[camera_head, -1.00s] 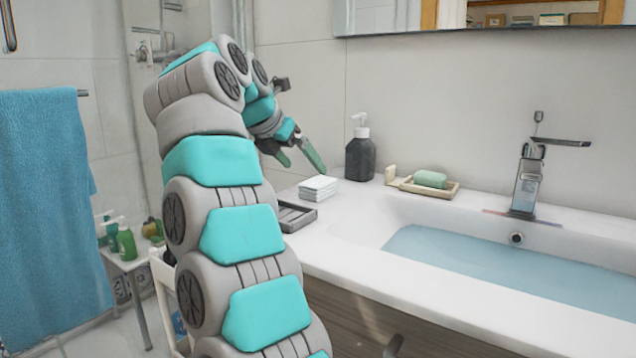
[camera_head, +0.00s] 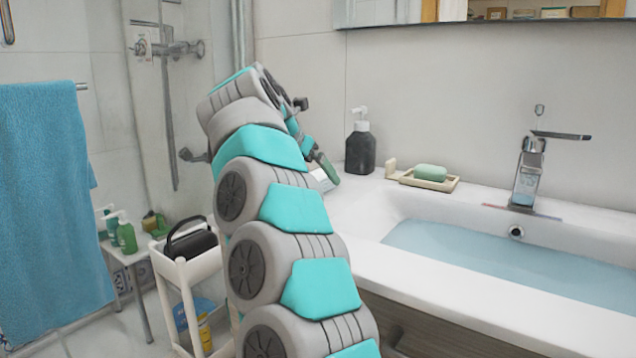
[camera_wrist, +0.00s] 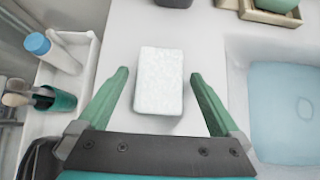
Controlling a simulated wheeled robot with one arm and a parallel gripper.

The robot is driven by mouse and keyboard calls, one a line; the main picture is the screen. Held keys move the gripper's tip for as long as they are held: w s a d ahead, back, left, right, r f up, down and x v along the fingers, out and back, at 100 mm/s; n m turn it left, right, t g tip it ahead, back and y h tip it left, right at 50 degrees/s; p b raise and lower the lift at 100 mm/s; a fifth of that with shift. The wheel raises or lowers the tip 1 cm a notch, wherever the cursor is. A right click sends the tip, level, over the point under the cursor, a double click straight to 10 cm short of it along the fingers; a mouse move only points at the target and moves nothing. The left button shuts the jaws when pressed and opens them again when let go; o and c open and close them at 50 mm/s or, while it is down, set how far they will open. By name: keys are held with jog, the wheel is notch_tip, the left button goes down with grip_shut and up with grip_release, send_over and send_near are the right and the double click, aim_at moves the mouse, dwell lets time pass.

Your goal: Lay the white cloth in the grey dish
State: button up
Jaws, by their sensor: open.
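The white cloth (camera_wrist: 158,82) is a folded, thick rectangular pad lying on the white counter. In the wrist view it lies between the two green fingers of my gripper (camera_wrist: 160,76), with a gap on each side. My gripper is open and empty, pointing down over the cloth. In the head view only a small part of the cloth (camera_head: 322,181) shows beside my arm, below my gripper (camera_head: 326,168). The grey dish is not visible now; my arm covers the part of the counter where it was seen earlier.
A dark soap dispenser (camera_head: 360,150) and a soap tray (camera_head: 445,185) with green soap stand behind. The water-filled basin (camera_head: 500,255) lies right. A white cart (camera_head: 185,275) is left of my arm. In the wrist view a blue-capped bottle (camera_wrist: 60,58) and teal cup (camera_wrist: 55,100) stand left.

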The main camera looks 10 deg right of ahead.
aim_at(316, 175)
jog(key=shift+c, duration=0.2)
grip_shut()
dwell(0.6)
jog(key=shift+r, duration=0.3)
jog(key=shift+d+r, duration=0.2)
jog(key=shift+r, duration=0.85)
jog(key=shift+a+r, duration=0.15)
jog(key=shift+r, duration=0.25)
